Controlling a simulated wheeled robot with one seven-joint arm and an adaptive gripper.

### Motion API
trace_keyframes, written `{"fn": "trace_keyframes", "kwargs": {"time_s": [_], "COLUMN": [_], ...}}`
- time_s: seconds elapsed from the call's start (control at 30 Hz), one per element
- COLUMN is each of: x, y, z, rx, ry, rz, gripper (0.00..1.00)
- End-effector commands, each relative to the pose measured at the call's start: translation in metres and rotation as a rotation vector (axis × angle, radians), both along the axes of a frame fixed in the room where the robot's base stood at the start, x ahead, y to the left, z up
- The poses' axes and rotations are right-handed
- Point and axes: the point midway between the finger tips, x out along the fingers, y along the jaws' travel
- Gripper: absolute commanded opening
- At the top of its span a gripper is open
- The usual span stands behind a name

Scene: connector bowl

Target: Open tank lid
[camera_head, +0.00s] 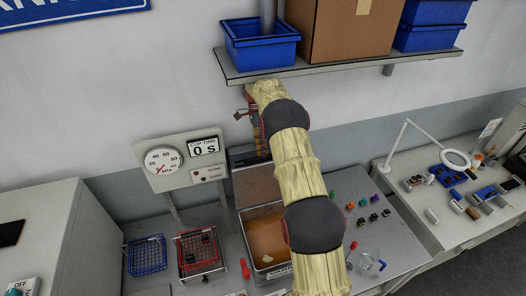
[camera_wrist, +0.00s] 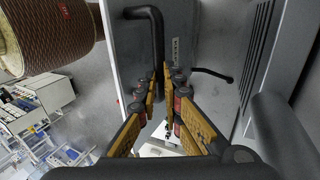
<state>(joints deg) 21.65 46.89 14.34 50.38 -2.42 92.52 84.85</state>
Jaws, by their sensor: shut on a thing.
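The metal tank (camera_head: 244,222) stands on the bench with its top open, and brown liquid shows inside. Its lid (camera_head: 252,183) stands raised, roughly upright, at the back of the tank. My gripper (camera_head: 250,122) is above the lid's upper edge, just below the wall shelf. In the wrist view my gripper (camera_wrist: 168,85) has its yellow-padded fingers close together around the lower end of a black bent handle (camera_wrist: 157,40). The handle lies against a grey metal surface (camera_wrist: 212,40). The exact contact is partly hidden by the fingers.
The wall shelf (camera_head: 340,65) with blue bins (camera_head: 258,52) and a cardboard box (camera_head: 345,25) is close above my gripper. A gauge panel (camera_head: 182,160) stands left of the tank. Blue (camera_head: 147,255) and red (camera_head: 200,250) baskets are at its left; small coloured parts (camera_head: 363,213) lie right.

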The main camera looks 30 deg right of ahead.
Motion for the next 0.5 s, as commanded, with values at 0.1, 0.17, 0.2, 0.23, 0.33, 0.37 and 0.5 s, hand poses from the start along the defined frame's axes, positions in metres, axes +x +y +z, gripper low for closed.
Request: {"fn": "trace_keyframes", "kwargs": {"time_s": [0.1,0.17,0.2,0.23,0.33,0.37,0.5], "x": [-0.0091,-0.0088,-0.0089,-0.0086,-0.0071,-0.0069,-0.0065], "y": [0.0037,0.0035,0.0035,0.0034,0.0028,0.0027,0.0026], "z": [-0.0276,-0.0271,-0.0266,-0.0258,-0.0215,-0.0208,-0.0187], "rx": [0.015,0.013,0.014,0.013,0.011,0.011,0.01], "ry": [0.034,0.034,0.033,0.033,0.027,0.026,0.025], "rz": [0.0,0.001,-0.001,0.0,0.0,0.0,0.0], "gripper": [0.1,0.14,0.16,0.18,0.23,0.25,0.3]}}
